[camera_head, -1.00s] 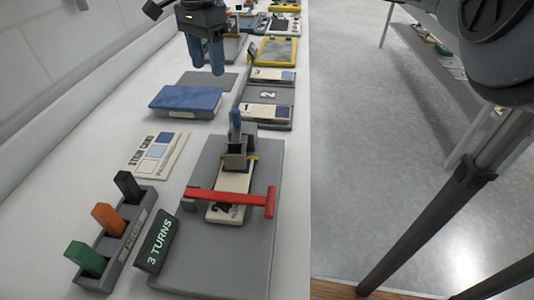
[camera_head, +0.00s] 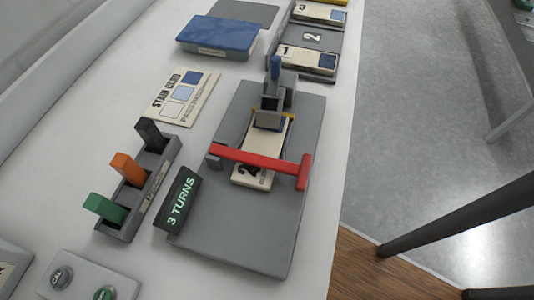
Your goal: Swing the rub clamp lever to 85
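The rub clamp lever (camera_head: 262,166) is a red bar lying across the grey base plate (camera_head: 240,225), with a red crosspiece handle (camera_head: 304,172) at its right end. Its left end meets a small grey bracket (camera_head: 214,156). The bar passes over a cream card marked 2 (camera_head: 252,176). A dark sign reading "3 TURNS" (camera_head: 178,200) stands at the plate's left. My gripper is outside the current view. I cannot read any angle for the lever.
A rack with green, orange and black blocks (camera_head: 154,196) stands left of the sign. A stain card (camera_head: 182,97) and a blue pad (camera_head: 218,38) lie farther back. A grey tray (camera_head: 314,38) holds numbered cards. A button box (camera_head: 85,280) is at front left. The floor lies right of the table.

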